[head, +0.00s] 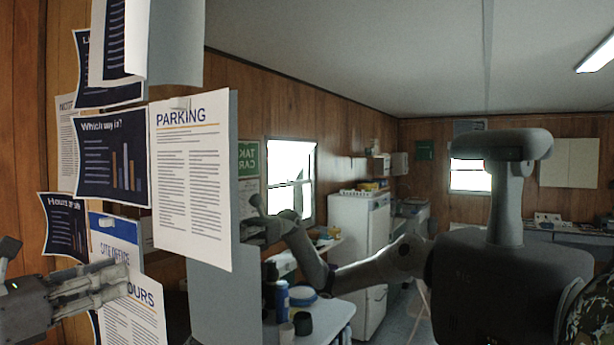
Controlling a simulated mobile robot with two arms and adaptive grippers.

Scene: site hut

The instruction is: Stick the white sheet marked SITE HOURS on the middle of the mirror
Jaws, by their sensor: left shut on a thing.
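The white sheet (147,322) is in the lower left; "OURS" shows in its heading, and my gripper covers the rest. My left gripper (122,280) comes in from the left and is shut on this sheet near its top. The mirror (335,115) appears to fill the middle and right, as it shows my own head, body and arm reflected. No clear mirror frame shows, so I cannot tell where its left edge is. A gap between sheet and mirror cannot be judged. My right gripper is not in view.
A white PARKING sheet (190,190) hangs right of my left gripper. Several dark posters, such as the one with a bar chart (100,165), and a SITE OFFICE sheet (112,232) crowd the left. A fridge, windows and a table with a blue bottle show in the reflection.

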